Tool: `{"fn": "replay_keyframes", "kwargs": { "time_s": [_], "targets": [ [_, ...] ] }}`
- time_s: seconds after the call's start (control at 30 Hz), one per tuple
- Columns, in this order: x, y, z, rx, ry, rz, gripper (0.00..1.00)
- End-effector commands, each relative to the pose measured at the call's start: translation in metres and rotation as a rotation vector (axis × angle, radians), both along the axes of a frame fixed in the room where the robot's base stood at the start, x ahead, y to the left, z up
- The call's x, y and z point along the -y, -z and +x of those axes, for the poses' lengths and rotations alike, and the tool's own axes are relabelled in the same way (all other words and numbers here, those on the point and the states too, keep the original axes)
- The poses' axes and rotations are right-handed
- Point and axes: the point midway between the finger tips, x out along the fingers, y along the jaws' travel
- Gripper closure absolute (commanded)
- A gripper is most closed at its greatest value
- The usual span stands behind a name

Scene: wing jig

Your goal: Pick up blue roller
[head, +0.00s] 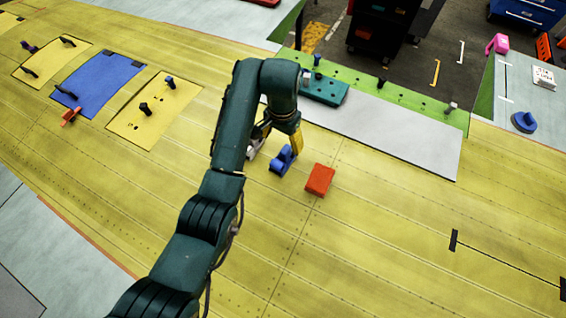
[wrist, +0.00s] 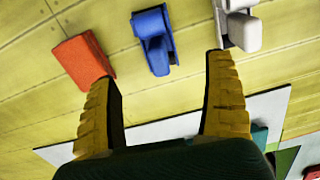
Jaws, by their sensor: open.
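In the head view my arm hides part of the gripper.
A red block (head: 320,180) lies to the right of the roller, and a white object (head: 253,149) to its left. A grey plate (head: 385,136) and a teal block (head: 325,89) are behind. A blue round object (head: 524,122) sits far right.

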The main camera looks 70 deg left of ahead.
Motion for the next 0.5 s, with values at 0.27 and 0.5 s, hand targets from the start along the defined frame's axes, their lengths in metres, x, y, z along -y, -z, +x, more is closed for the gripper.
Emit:
{"fn": "replay_keyframes", "kwargs": {
  "time_s": [0.27,0.5],
  "targets": [
    [0.001,0.048,0.0,-0.001,0.001,-0.001,0.15],
    [0.007,0.081,-0.002,-0.002,0.001,-0.003,0.15]
  ]
}}
